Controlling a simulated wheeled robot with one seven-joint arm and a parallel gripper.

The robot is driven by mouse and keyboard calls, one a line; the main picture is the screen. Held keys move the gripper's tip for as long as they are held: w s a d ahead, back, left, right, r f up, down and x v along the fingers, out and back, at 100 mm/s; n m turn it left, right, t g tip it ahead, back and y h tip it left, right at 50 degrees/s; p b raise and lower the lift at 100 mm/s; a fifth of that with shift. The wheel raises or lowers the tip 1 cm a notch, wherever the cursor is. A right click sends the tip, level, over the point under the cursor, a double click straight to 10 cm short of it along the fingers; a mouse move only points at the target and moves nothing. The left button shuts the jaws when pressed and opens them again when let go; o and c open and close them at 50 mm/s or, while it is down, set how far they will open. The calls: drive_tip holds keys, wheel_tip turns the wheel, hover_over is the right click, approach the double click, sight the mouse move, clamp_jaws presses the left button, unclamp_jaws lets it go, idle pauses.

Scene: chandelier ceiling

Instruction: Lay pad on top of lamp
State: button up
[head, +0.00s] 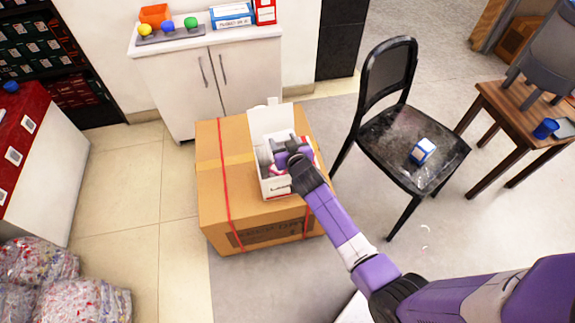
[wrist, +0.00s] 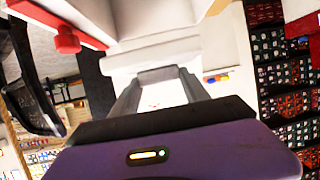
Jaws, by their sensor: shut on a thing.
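My gripper (head: 283,156) reaches into an open white box (head: 272,183) that stands on a large cardboard box. In the wrist view, my gripper's fingers (wrist: 157,78) are closed in on a pale, overexposed white thing (wrist: 150,55) at their tips. I cannot tell whether that thing is the pad or part of the box. Red and white shapes show inside the box beside the fingers, partly hidden by my gripper. I cannot make out a lamp for certain in either view.
The cardboard box (head: 213,190) has red straps. A black chair (head: 385,130) with a blue-and-white cube (head: 422,151) stands to the right. A wooden table (head: 505,105) holds a blue cup (head: 545,128). A white cabinet (head: 195,85) stands behind.

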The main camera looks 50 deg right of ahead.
drive_tip(key=shift+f, duration=0.25)
drive_tip(key=o, duration=1.4)
drive_tip(key=shift+v, duration=3.9)
